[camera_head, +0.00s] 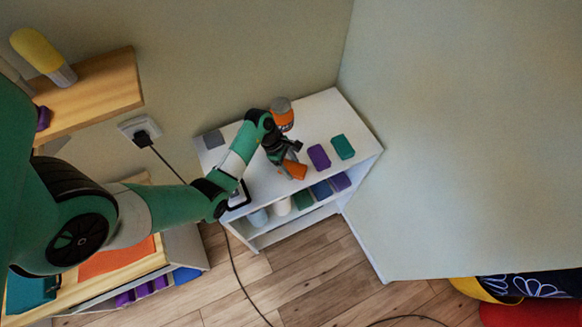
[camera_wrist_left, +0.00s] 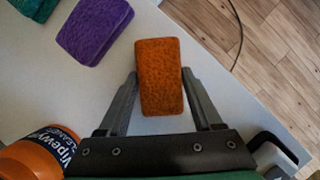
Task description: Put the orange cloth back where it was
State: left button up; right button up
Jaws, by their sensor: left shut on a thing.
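The orange cloth (camera_wrist_left: 160,75) is a folded block between the two fingers of my left gripper (camera_wrist_left: 159,88) in the left wrist view. The gripper is shut on it, over the white top of a low shelf. In the head view the orange cloth (camera_head: 294,169) shows at the tip of the left gripper (camera_head: 287,160). A purple cloth (camera_head: 319,157) lies to its right, and a green cloth (camera_head: 342,147) lies beyond that. I cannot tell whether the orange cloth touches the shelf top. My right gripper is not in view.
An orange tub with a grey lid (camera_head: 282,112) stands behind the gripper on the white shelf (camera_head: 320,112). A grey cloth (camera_head: 213,139) lies at its left end. Several folded cloths and containers sit on the level below. A wall is close on the right.

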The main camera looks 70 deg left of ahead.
pick_arm(q)
jog(key=shift+r, duration=0.1)
jog(key=o, duration=1.3)
jog(key=p+v, duration=0.4)
jog(key=v, duration=0.8)
